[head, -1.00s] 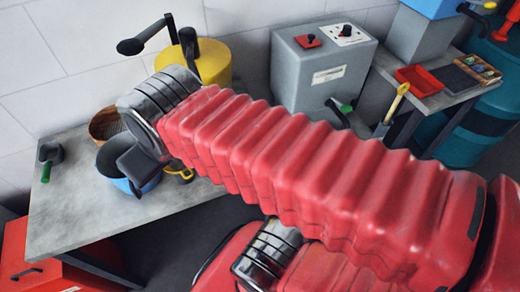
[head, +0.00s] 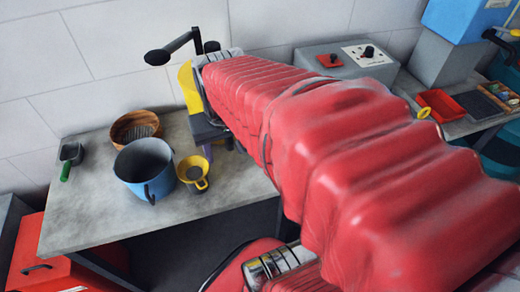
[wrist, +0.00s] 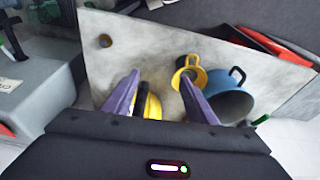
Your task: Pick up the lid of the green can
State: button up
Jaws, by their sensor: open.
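I cannot make out a green can or its lid in either view; my arm hides part of the scene. My gripper (wrist: 160,80) is open and empty in the wrist view, its two purple fingers pointing down over the grey table (wrist: 130,60). In the head view my gripper (head: 208,150) is partly hidden, near the yellow crank machine (head: 187,86). Yellow parts of that machine (wrist: 152,106) show between and beside the fingers in the wrist view. A small brown round thing (wrist: 105,41) lies on the table there, apart from the fingers.
A grey box (head: 347,62) is behind my arm. A red tray (head: 440,105) and teal drum (head: 506,158) are at right.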

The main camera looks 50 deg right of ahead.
jog(key=s+d+f+m+g, duration=0.1)
jog(key=s+d+f+m, duration=0.1)
jog(key=d, duration=0.6)
jog(key=s+d+f+m+g+y, duration=0.1)
jog(key=s+d+f+m, duration=0.1)
jog(key=d, duration=0.7)
jog(key=shift+d+f+m+g, duration=0.15)
jog(key=shift+f+m+g, duration=0.15)
jog(key=shift+f+m, duration=0.55)
jog(key=shift+f, duration=0.15)
jog(key=shift+f, duration=4.25)
jog(key=shift+w+a+f, duration=0.1)
jog(key=shift+f, duration=1.25)
jog(key=shift+w+a+f, duration=0.1)
jog(key=shift+f, duration=1.2)
